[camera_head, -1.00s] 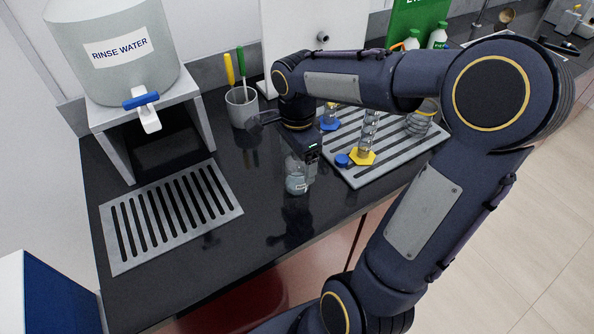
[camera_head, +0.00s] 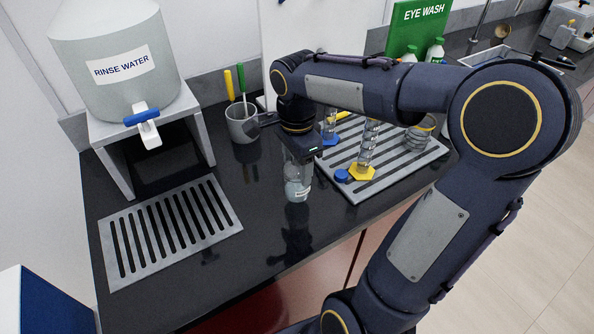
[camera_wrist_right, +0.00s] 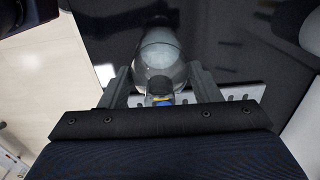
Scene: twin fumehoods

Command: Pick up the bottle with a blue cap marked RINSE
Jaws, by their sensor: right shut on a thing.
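A small clear bottle (camera_head: 298,185) with a white label is in my right gripper (camera_head: 300,158), over the dark counter in the head view. The gripper is shut on its upper part and hides the cap; the label is too small to read. In the right wrist view the bottle (camera_wrist_right: 160,48) lies between the two fingers of my right gripper (camera_wrist_right: 162,82), with a bit of blue and yellow at its near end. I cannot tell whether the bottle touches the counter. My left gripper is not in view.
A grey slatted rack (camera_head: 405,165) with cylinders on blue and yellow bases stands right of the bottle. A cup with brushes (camera_head: 243,122) is behind it. At left are a RINSE WATER tank (camera_head: 115,70) and a drain grate (camera_head: 170,232). The counter front is clear.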

